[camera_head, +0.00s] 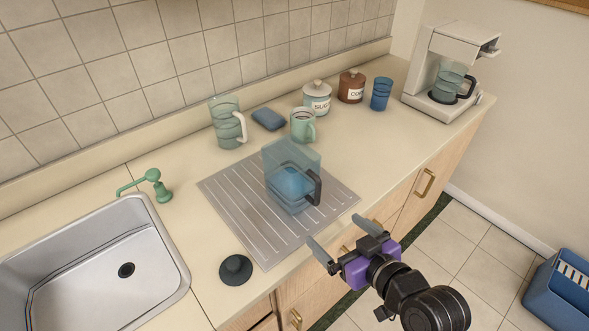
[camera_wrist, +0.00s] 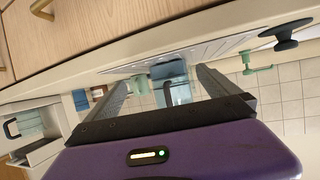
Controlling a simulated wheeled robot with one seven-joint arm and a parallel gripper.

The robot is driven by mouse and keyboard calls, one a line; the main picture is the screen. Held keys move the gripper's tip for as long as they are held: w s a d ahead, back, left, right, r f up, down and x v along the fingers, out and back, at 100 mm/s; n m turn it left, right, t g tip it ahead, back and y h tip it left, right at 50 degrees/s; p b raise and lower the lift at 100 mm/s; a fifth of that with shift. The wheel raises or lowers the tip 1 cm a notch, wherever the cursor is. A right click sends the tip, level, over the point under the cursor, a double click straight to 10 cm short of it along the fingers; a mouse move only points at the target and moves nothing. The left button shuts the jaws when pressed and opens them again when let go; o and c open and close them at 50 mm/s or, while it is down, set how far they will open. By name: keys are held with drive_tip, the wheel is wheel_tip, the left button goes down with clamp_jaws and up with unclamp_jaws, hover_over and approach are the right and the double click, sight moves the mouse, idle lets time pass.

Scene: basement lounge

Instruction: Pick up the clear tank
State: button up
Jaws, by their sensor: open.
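The clear tank (camera_head: 290,176) is a bluish see-through box with a black handle. It stands upright on the ribbed metal drainboard (camera_head: 230,215), its handle facing right toward my side. My gripper (camera_head: 334,231) is open and empty, in front of and to the lower right of the tank, apart from it, near the counter's front edge. In the wrist view, the tank (camera_wrist: 168,72) shows between my two open fingers, some distance beyond them. The drainboard hides nothing of it.
A clear pitcher (camera_head: 228,122), a green mug (camera_head: 303,126), a blue sponge (camera_head: 268,119), canisters (camera_head: 317,97) and a blue cup (camera_head: 381,94) stand behind the tank. A coffee maker (camera_head: 445,72) is at the far right. A sink (camera_head: 90,262) and dark stopper (camera_head: 236,270) lie left.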

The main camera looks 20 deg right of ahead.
sight(314, 174)
drive_tip(key=w+r+y+p, duration=0.1)
drive_tip(key=w+r, duration=0.2)
drive_tip(key=r, duration=0.1)
drive_tip(key=w+a+r+n, duration=0.1)
drive_tip(key=w+r, duration=0.2)
drive_tip(key=r, duration=0.1)
drive_tip(key=w+r+n+y+p, duration=0.1)
drive_tip(key=w+r, duration=0.2)
drive_tip(key=r, duration=0.1)
drive_tip(key=shift+w+a+r+g+y+p, duration=0.1)
drive_tip(key=shift+w+a+g+y+p, duration=0.2)
drive_tip(key=shift+w, duration=0.05)
drive_tip(key=shift+w+a, duration=0.1)
drive_tip(key=shift+w, duration=0.1)
drive_tip(key=p+x, duration=0.2)
drive_tip(key=x, duration=0.5)
drive_tip(key=shift+w, duration=0.3)
drive_tip(key=c, duration=1.7)
drive_tip(key=shift+r, duration=0.1)
drive_tip(key=shift+c, duration=1.3)
